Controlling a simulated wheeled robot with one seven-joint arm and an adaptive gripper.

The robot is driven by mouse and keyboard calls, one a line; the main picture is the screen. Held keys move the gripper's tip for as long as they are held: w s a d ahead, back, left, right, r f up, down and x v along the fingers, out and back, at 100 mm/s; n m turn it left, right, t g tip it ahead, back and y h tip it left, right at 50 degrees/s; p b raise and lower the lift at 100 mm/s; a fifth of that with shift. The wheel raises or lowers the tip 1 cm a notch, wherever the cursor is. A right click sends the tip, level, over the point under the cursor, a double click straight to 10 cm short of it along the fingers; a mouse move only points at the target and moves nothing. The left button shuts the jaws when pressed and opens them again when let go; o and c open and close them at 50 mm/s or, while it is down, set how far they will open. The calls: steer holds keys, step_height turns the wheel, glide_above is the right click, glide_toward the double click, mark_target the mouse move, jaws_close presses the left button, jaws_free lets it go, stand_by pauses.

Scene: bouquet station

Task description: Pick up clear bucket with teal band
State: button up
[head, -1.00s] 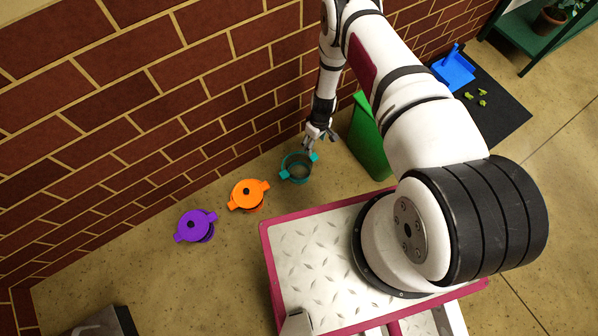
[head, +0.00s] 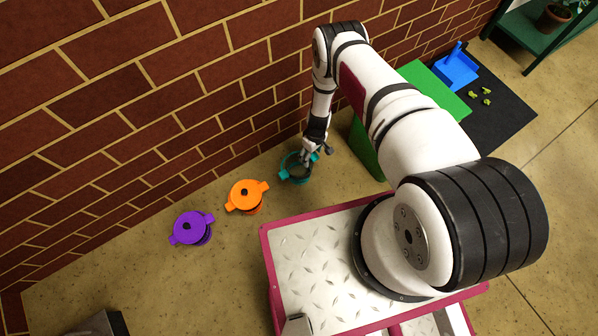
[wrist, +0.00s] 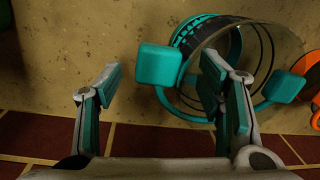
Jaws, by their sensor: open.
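The clear bucket with the teal band (head: 285,170) stands on the floor near the brick wall, with teal tabs sticking out from its band. In the wrist view the clear bucket (wrist: 262,48) fills the upper right, and one square teal tab (wrist: 158,66) shows between my fingertips. My gripper (head: 308,160) is over the bucket's right side in the head view. In the wrist view my gripper (wrist: 160,72) is open, with its right finger across the bucket's near side. I cannot tell whether it touches. The fingers partly hide the bucket in both views.
An orange-banded bucket (head: 246,195) and a purple-banded one (head: 190,228) stand in a row to the left. A green bin (head: 365,150) stands close on the right. The brick wall runs close behind.

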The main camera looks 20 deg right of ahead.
steer(key=c, duration=1.4)
steer(key=shift+r, duration=0.2)
